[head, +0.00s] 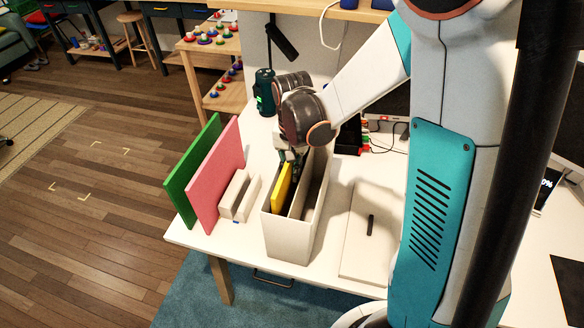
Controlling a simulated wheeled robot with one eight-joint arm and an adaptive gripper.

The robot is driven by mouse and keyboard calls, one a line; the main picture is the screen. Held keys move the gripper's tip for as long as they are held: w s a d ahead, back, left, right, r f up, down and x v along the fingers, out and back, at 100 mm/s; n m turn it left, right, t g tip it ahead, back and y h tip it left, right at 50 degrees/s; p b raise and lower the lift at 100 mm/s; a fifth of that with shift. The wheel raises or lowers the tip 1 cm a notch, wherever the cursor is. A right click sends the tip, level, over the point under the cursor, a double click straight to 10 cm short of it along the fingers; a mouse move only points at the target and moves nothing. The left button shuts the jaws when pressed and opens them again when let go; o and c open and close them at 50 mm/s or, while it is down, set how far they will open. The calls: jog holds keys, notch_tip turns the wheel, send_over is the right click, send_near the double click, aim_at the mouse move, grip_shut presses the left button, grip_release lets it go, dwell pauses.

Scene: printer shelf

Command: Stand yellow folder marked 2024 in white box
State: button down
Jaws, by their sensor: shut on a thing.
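The yellow folder (281,189) is upright inside the left part of the white box (288,239). Only its upper edge and part of its face show above the box's near-left wall. The marking 2024 cannot be read from here. My gripper (291,165) is above the back of the box, at the top of the yellow folder, and is shut on it. The fingertips are small and partly hidden by the arm and the box. The white box stands on the white table and has a divider with an empty-looking slot on the right.
A green panel (193,172) and a pink panel (216,172) stand upright at the table's left edge. Low whitish blocks (238,195) lie between them and the box. A flat pale panel with a black handle (371,225) is to the right. A dark green cylinder (265,92) stands behind.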

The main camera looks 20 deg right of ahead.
jog(key=c, duration=1.6)
grip_release()
jog(key=o, duration=0.4)
jog(key=shift+r, duration=0.2)
jog(key=shift+r+p, duration=2.4)
jog(key=shift+r, duration=0.95)
jog(key=shift+s+r, duration=0.1)
jog(key=s+r+n+t+b, duration=0.3)
jog(key=s+r, duration=0.1)
jog(key=s, duration=0.3)
jog(key=s+r+n+t+b, duration=0.2)
jog(key=s+r+n+t, duration=0.2)
jog(key=s, duration=0.4)
jog(key=shift+r+b, duration=0.4)
jog(key=shift+r, duration=0.1)
